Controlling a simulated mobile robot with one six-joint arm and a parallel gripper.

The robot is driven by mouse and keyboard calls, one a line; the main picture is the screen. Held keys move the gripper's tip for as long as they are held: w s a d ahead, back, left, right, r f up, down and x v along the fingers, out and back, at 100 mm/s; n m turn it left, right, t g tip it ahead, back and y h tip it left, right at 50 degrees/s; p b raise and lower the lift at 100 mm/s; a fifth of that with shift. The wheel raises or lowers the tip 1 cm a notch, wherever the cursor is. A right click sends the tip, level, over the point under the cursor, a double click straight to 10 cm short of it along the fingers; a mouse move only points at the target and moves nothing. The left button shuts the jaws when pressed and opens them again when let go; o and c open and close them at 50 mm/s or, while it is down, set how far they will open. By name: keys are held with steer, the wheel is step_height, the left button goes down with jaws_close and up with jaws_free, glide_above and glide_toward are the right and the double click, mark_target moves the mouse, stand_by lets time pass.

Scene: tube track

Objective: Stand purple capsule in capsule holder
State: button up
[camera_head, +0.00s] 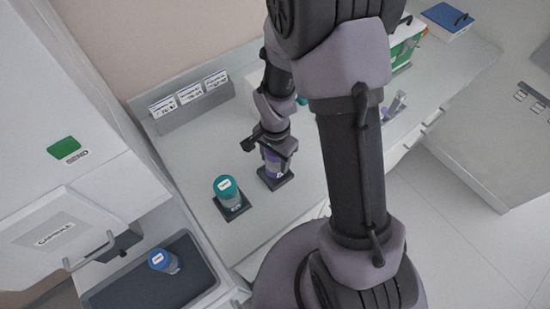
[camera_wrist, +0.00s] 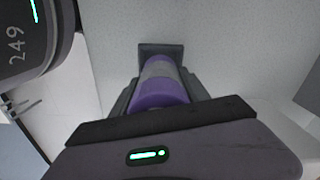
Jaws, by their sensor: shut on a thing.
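The purple capsule (camera_head: 272,163) is upright between the fingers of my gripper (camera_head: 272,149), at the middle of the counter. Its lower end is at a dark square capsule holder (camera_head: 277,180); I cannot tell if it is fully seated. In the wrist view the purple capsule (camera_wrist: 159,85) with a grey band lies between the jaws, and the dark holder (camera_wrist: 160,49) shows at its far end. My gripper is shut on the capsule, and its fingers hide the capsule's sides.
A teal-capped capsule (camera_head: 227,187) stands in another dark holder to the left. A labelled rack (camera_head: 190,101) is behind. The counter front edge is clear.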

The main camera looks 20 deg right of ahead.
stand_by(0.4)
steer(key=shift+f+b, duration=1.1)
steer(key=o, duration=1.6)
steer(key=shift+r, duration=0.1)
step_height(320, 180, up, 17)
steer(key=p, duration=0.4)
steer(key=shift+r+p, duration=0.2)
steer(key=shift+p, duration=0.1)
